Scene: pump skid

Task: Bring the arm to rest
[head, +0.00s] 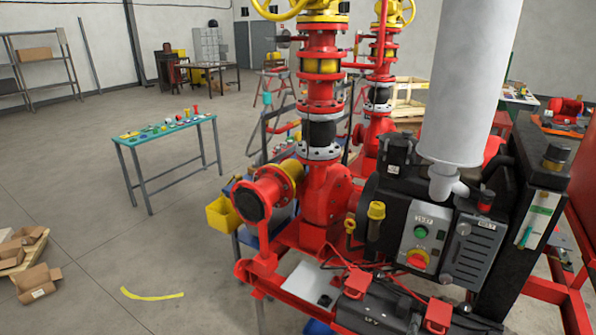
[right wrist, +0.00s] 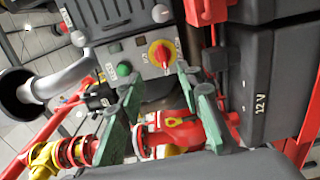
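My right gripper (right wrist: 159,80) shows in the right wrist view, its two green-padded fingers spread apart with nothing between the pads. It faces a grey control panel (right wrist: 135,58) with a green button (right wrist: 123,69) and a red-and-yellow rotary switch (right wrist: 161,54). I cannot tell the distance between the fingertips and the panel. The same panel shows in the head view (head: 420,243), on the engine at right. I cannot make out either gripper in the head view. My left gripper shows in neither view.
The red pump skid (head: 325,195) with its pipes and valves fills the middle. A white cylinder (head: 470,75) rises over the engine. A black battery marked 12V (right wrist: 270,95) is beside the panel. A green-topped table (head: 165,131) and a cardboard box (head: 38,283) stand left; floor between them is open.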

